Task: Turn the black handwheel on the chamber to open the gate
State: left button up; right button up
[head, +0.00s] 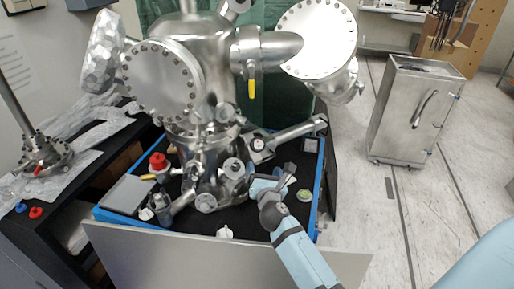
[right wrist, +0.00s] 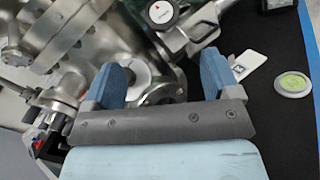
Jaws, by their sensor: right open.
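A steel vacuum chamber (head: 195,60) stands in the middle of the head view. A round piece with a black rim, a white face and a red mark (head: 258,144) sits on its lower right side, at a steel valve body; it looks like the handwheel. It also shows at the top of the right wrist view (right wrist: 162,13). My right gripper (head: 276,178) is open just below and right of it, apart from it. In the right wrist view, its two blue fingers (right wrist: 161,62) straddle a steel flange, with a gap on both sides. My left gripper is out of view.
The chamber stands on a black-topped, blue-edged base (head: 318,190). A white tag (right wrist: 250,66) and a green-faced disc (right wrist: 293,83) lie right of my right gripper. A steel cabinet (head: 410,115) stands on open floor at right.

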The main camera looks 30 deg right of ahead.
aim_at(258, 148)
jog(key=shift+m, duration=0.3)
jog(key=x, duration=1.4)
jog(key=shift+s+d+f, duration=0.1)
jog(key=shift+d, duration=0.05)
jog(key=c, duration=0.9)
jog(key=shift+p, duration=0.3)
